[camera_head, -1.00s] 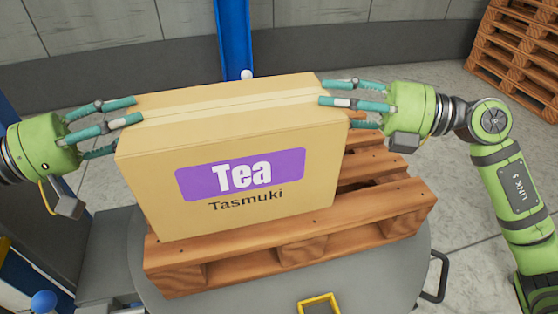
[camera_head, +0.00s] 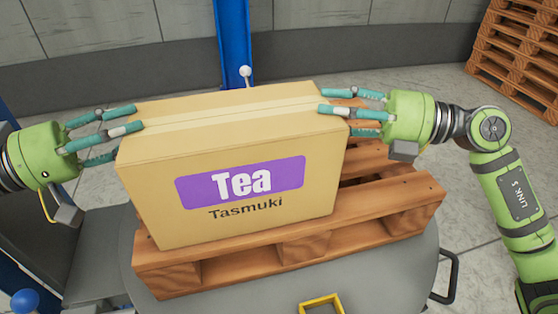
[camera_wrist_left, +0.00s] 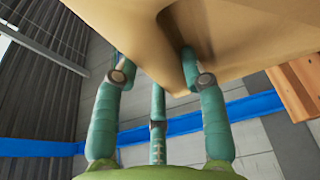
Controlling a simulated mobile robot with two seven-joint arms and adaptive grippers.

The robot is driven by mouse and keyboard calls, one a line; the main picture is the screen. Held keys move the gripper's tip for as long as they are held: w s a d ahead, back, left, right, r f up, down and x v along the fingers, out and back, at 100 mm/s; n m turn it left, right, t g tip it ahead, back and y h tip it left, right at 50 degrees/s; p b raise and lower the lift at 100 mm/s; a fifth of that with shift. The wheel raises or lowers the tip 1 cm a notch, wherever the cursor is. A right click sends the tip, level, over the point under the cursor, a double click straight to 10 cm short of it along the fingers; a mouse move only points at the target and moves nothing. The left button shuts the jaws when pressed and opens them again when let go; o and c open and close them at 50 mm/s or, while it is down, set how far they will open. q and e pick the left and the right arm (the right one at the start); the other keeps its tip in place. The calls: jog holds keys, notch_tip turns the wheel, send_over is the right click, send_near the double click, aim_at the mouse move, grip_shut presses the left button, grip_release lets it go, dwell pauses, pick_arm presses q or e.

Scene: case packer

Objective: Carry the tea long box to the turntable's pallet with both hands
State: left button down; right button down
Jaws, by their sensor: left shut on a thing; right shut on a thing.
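The tea long box (camera_head: 240,200), tan with a purple "Tea" label and "Tasmuki" below it, is upright at the wooden pallet (camera_head: 300,252). I cannot tell whether its bottom touches the boards. The pallet sits on the round grey turntable (camera_head: 390,280). My left gripper (camera_head: 134,118) is shut on the box's left end near the top. In the left wrist view the fingers (camera_wrist_left: 160,85) press against the tan cardboard (camera_wrist_left: 130,30). My right gripper (camera_head: 325,112) is shut on the box's right end near the top. The box's underside and back are hidden.
A blue column (camera_head: 234,50) stands behind the box, with a small white knob (camera_head: 246,72) in front of it. Stacked wooden pallets (camera_head: 520,50) stand at the far right. A yellow frame (camera_head: 322,305) lies on the turntable's front, and a dark handle (camera_head: 450,278) is at its right edge.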

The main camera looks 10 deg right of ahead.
pick_arm(q)
jog(key=c, duration=0.7)
grip_release()
pick_arm(e)
jog(key=c, duration=0.7)
grip_release()
jog(key=shift+f, duration=0.1)
pick_arm(q)
jog(key=shift+s, duration=0.1)
pick_arm(e)
jog(key=shift+s, duration=0.1)
pick_arm(q)
jog(key=shift+f, duration=0.1)
jog(key=v, duration=0.7)
jog(key=shift+a, duration=0.2)
pick_arm(e)
jog(key=v, duration=1.2)
